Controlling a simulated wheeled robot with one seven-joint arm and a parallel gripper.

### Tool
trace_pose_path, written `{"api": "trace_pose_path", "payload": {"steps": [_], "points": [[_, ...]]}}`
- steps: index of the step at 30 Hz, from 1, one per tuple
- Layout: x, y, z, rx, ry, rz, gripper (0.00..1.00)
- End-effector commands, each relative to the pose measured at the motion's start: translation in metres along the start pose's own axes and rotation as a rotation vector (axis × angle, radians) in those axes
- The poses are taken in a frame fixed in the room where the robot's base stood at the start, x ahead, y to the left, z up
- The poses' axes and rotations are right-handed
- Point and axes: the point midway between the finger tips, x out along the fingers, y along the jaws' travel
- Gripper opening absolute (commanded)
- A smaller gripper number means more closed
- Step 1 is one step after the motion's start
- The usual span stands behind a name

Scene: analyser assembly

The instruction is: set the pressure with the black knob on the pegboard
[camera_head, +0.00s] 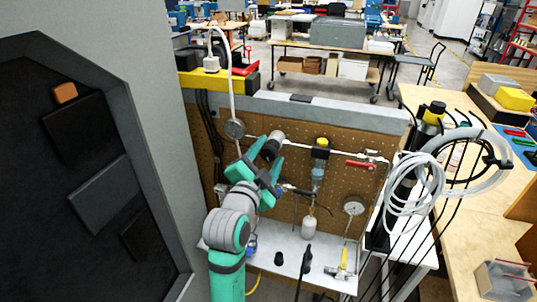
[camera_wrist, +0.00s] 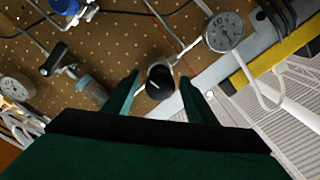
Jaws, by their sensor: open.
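The black knob (camera_wrist: 160,82) shows in the wrist view between my two green fingertips, with a gap on each side. In the head view the black knob (camera_head: 273,146) sits on the pipe line along the upper pegboard (camera_head: 297,203). My gripper (camera_head: 268,153) is open, its fingers pointing at the pegboard and straddling the knob; it also shows in the wrist view (camera_wrist: 160,77). How deep the knob lies between the fingers is hard to tell. A round pressure gauge (camera_wrist: 224,32) is on the line beside the knob; it also shows in the head view (camera_head: 235,128).
Right of the knob are a yellow-topped valve (camera_head: 320,148), a red lever handle (camera_head: 360,165) and a lower gauge (camera_head: 353,207). A coiled clear hose (camera_head: 410,190) hangs at the right. A white shelf (camera_head: 277,252) lies under the board. A grey wall stands at left.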

Motion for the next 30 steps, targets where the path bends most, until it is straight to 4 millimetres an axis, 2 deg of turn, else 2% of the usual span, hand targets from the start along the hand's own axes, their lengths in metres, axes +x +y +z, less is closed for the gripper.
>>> {"api": "trace_pose_path", "payload": {"steps": [5,19,24,30], "points": [[-0.012,-0.001,0.001,-0.001,-0.001,-0.002,0.51],[-0.093,-0.001,0.002,0.000,-0.003,-0.003,0.51],[-0.106,-0.001,0.001,0.000,-0.002,-0.001,0.51],[-0.108,0.000,0.001,0.000,-0.001,-0.001,0.51]]}}
